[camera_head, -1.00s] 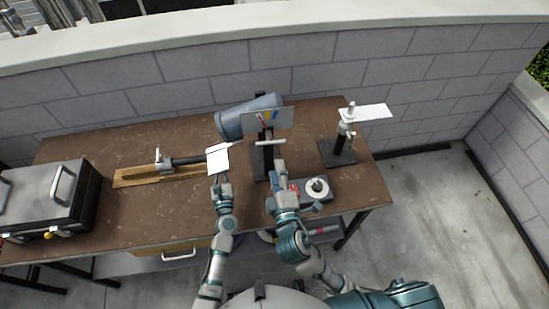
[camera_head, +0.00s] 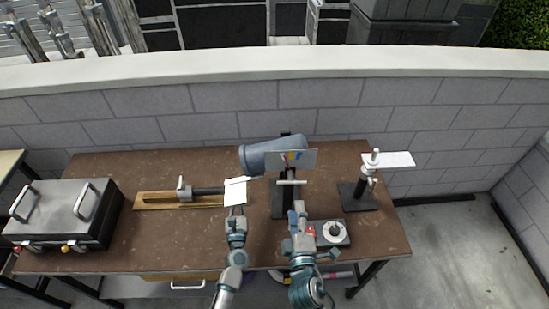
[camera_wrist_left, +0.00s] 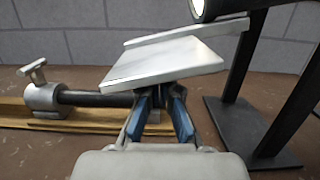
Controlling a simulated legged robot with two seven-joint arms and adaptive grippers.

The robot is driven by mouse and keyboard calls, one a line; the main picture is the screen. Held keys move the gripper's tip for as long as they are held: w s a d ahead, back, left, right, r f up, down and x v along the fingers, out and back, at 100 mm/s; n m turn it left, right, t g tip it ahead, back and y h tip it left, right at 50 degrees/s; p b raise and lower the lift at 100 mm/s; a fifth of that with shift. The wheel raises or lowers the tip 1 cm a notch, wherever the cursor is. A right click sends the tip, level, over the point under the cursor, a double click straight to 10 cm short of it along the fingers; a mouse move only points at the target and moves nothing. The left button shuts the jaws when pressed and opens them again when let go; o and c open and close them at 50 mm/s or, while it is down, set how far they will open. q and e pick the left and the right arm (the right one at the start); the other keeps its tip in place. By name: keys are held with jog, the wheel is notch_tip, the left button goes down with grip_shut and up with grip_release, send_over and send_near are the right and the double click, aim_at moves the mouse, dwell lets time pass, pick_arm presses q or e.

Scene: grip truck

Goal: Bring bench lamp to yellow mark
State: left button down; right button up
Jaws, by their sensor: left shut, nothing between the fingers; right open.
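The bench lamp looks to be the blue-grey cylinder (camera_head: 262,157) on a black stand at the back middle of the table; its pale round end shows at the top of the left wrist view (camera_wrist_left: 208,8).
A clamp with a black rod lies on a wooden board (camera_head: 150,200) at left. A metal case (camera_head: 62,212) stands at far left. A small dial device (camera_head: 333,232) and another stand (camera_head: 360,195) are at right. A block wall (camera_head: 200,125) runs behind. Bare tabletop lies front left.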

aim_at(231, 195)
pick_arm(q)
jog(key=shift+a+r+p, duration=0.5)
jog(key=shift+r+p, duration=0.2)
jog(key=shift+r, duration=0.15)
jog(key=shift+a+r+p, duration=0.45)
jog(key=shift+r+p, duration=0.2)
jog(key=shift+r, duration=0.2)
